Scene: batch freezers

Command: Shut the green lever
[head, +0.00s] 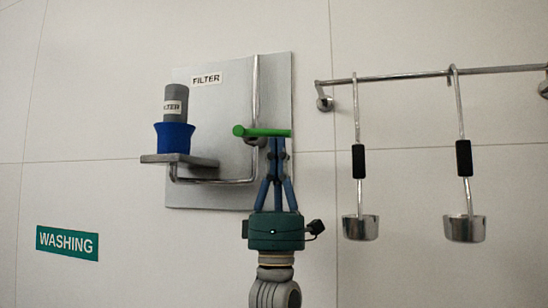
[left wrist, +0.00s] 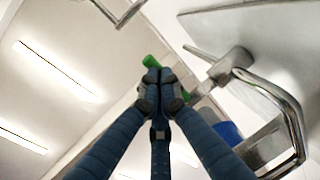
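The green lever (head: 262,132) lies about level on a pipe valve in front of the grey filter panel. Its rounded end points left. My left gripper (head: 277,143) points up from below, with its fingertips together at the underside of the lever's right part. In the left wrist view the blue fingers (left wrist: 160,80) are closed together, and a short piece of the green lever (left wrist: 153,62) shows just beyond the tips. I cannot tell whether the tips touch the lever. Nothing shows between the fingers. My right gripper is in neither view.
The grey panel (head: 225,105) carries a bent metal pipe (head: 215,181) and a small shelf (head: 180,160) with a blue cup (head: 174,138) holding a grey filter cylinder (head: 176,94). Two ladles (head: 360,228) (head: 465,229) hang from a rail (head: 410,76) at right.

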